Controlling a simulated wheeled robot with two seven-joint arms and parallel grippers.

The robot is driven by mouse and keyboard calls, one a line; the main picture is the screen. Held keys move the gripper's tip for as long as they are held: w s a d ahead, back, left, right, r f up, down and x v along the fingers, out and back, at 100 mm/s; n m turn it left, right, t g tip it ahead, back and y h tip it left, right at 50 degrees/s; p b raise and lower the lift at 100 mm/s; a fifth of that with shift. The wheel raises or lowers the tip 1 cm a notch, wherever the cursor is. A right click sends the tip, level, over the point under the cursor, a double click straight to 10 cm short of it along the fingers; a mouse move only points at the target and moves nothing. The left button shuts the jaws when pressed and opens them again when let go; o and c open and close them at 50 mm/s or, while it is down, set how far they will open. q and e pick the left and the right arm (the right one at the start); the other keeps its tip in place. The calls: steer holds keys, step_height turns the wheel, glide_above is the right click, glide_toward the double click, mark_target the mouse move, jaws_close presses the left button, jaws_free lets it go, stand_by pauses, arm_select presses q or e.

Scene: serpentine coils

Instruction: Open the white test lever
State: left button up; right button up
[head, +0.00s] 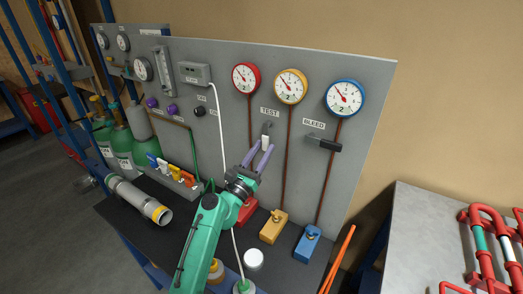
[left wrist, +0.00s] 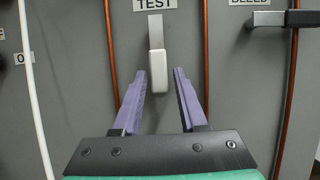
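The white test lever (head: 265,142) hangs below the TEST label on the grey panel (head: 225,85). It points down, and its white grip shows large in the left wrist view (left wrist: 157,70). My left gripper (head: 259,146) is open in front of the panel. Its purple fingers stand on either side of the lever's lower end, with a gap on both sides in the left wrist view (left wrist: 163,75). I cannot tell how deep the fingers reach around the grip. My right gripper is not in view.
The black BLEED lever (head: 323,144) sticks out sideways to the right. Red, yellow and blue gauges (head: 291,86) sit above, with copper pipes running down to coloured blocks (head: 274,226). A white hose (head: 222,130) hangs left of the lever. A bench with red pipes (head: 485,235) stands at right.

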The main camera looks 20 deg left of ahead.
arm_select(q)
steer(key=shift+o, duration=0.3)
steer(key=shift+r, duration=0.1)
steer(key=shift+s+f, duration=0.2)
steer(key=b+v, duration=0.6)
steer(key=v, duration=0.8)
